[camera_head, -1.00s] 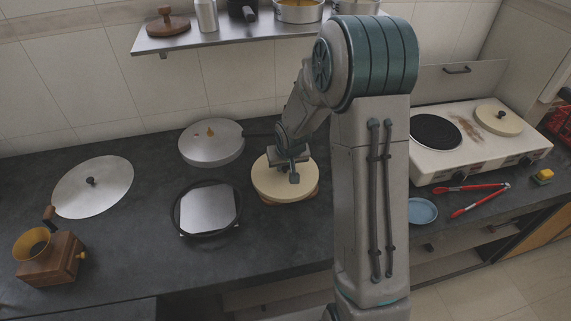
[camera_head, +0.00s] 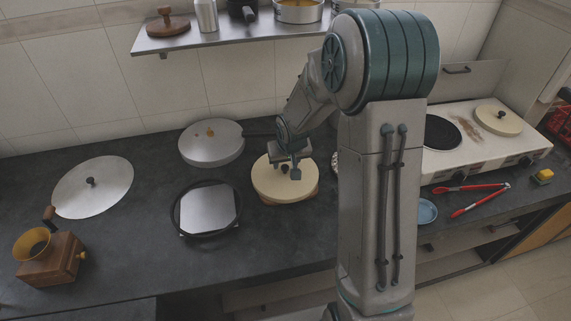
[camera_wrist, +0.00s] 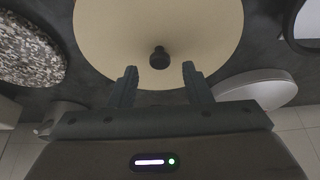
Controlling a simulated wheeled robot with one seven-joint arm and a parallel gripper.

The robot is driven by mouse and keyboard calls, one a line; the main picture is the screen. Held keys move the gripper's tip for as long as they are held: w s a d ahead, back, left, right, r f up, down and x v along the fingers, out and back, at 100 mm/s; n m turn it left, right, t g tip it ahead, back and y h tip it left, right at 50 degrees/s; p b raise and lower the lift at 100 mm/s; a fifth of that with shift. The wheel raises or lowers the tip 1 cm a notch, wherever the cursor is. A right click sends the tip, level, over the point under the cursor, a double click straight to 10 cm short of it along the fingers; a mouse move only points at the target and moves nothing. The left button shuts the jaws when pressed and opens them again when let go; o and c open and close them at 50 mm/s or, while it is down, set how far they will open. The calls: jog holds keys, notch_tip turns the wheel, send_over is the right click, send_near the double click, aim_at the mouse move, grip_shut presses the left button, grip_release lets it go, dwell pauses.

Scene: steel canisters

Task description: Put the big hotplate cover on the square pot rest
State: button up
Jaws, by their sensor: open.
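The big hotplate cover (camera_head: 278,186), a cream disc with a dark knob, lies on the counter left of my arm. A brown wooden edge, apparently the pot rest (camera_head: 305,198), shows beneath its front right rim; most of that support is hidden, so its shape cannot be told. My gripper (camera_head: 290,167) is open and empty over the cover, close to the knob. In the wrist view, the cover (camera_wrist: 115,40) fills the top, and its knob (camera_wrist: 159,58) stands just beyond the open fingertips (camera_wrist: 158,73), apart from them.
The stove (camera_head: 470,150) carries a small cream cover (camera_head: 498,120). Tongs (camera_head: 478,200) lie before it. A speckled object (camera_wrist: 28,48) is near the cover.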

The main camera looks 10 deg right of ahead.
jog(key=v, duration=0.9)
jog(key=s+r, duration=0.4)
jog(key=s, duration=0.7)
jog(key=s+r+g, duration=0.1)
jog(key=s+r, duration=0.2)
jog(key=s, duration=0.9)
jog(key=shift+r, duration=0.4)
jog(key=shift+c, duration=0.2)
